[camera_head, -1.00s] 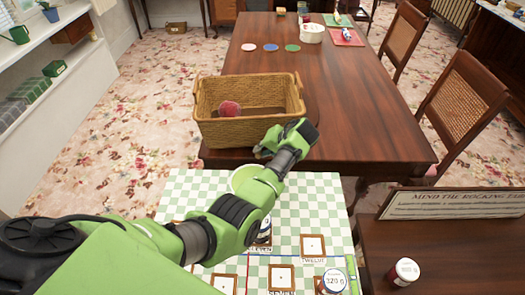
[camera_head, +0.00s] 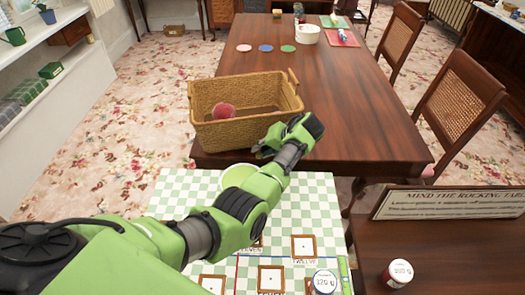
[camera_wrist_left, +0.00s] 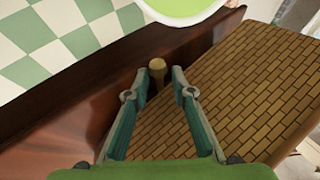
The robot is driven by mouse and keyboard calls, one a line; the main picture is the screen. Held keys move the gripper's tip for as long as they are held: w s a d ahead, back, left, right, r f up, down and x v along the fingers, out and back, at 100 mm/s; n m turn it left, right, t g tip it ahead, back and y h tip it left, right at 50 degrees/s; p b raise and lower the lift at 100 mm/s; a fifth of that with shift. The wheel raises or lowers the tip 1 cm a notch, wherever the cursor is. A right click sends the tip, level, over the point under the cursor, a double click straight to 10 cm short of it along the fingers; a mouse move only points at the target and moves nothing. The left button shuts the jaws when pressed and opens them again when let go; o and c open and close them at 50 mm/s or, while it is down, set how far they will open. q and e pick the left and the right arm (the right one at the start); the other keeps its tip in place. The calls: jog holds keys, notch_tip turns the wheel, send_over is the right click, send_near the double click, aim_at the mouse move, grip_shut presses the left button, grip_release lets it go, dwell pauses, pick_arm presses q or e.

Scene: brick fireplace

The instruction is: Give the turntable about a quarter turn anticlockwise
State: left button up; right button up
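My left gripper (camera_head: 268,147) is at the basket's front right corner. In the left wrist view it (camera_wrist_left: 158,72) is open, with a light wooden peg (camera_wrist_left: 157,66) between its fingertips and a gap beside it. I cannot tell what the peg is fixed to. My right gripper is out of view.
A green checked board (camera_head: 320,190) with a pale green bowl (camera_head: 238,176) lies before the long table (camera_head: 360,130). A small table with a sign (camera_head: 450,203) and a white-lidded jar (camera_head: 398,273) is at right. Chairs (camera_head: 462,105) line the right side.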

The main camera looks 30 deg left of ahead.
pick_arm(q)
jog(key=v, duration=1.2)
